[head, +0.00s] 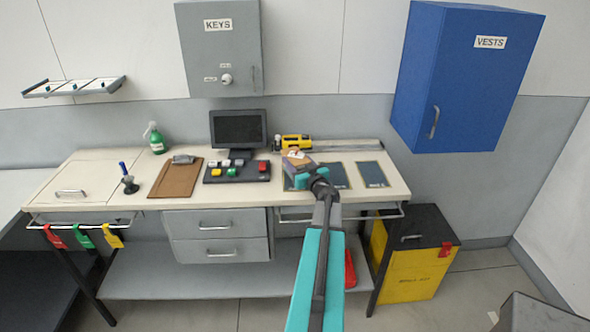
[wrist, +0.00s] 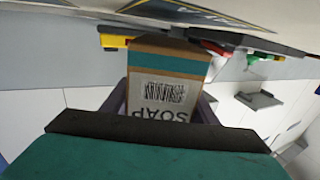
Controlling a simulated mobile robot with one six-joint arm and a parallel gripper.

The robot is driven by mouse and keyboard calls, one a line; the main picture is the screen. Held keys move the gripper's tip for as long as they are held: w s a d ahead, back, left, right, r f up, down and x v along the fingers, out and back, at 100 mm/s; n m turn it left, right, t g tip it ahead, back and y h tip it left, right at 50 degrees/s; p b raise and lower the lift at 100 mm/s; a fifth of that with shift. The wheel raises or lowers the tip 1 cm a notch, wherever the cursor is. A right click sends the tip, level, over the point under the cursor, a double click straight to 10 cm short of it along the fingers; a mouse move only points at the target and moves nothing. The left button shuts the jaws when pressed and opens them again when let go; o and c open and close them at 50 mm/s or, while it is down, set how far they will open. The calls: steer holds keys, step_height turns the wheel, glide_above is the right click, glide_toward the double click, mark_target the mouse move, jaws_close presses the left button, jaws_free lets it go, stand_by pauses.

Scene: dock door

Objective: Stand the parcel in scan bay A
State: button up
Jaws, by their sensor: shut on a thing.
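The parcel (head: 297,161) is a brown box with a white label. My gripper (head: 305,174) is shut on it at the back right of the bench, over or near the dark bay panels. In the wrist view the parcel (wrist: 160,85) shows a teal stripe, a barcode and the word SOAP upside down, between my gripper's fingers (wrist: 162,104). Of the dark bay panels, the left one is mostly hidden by the parcel and gripper; the middle (head: 337,175) and right (head: 370,174) ones look empty. Their letters are too small to read. I cannot tell whether the parcel touches the bench.
A yellow device (head: 292,142) lies just behind the parcel. A button panel (head: 237,172) and monitor (head: 239,130) stand left of it. A clipboard (head: 175,178), a spray bottle (head: 155,140) and a stamp (head: 129,184) are farther left. A blue cabinet (head: 460,80) hangs at upper right.

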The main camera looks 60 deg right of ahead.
steer(key=shift+s+f+b, duration=0.15)
steer(key=shift+f+b, duration=0.15)
steer(key=shift+f, duration=0.15)
steer(key=shift+f+b, duration=0.6)
steer(key=shift+b, duration=0.15)
steer(key=shift+f, duration=0.15)
steer(key=o, duration=1.3)
steer(key=shift+a, duration=0.1)
steer(key=shift+b+v, duration=1.4)
steer(key=shift+v, duration=4.55)
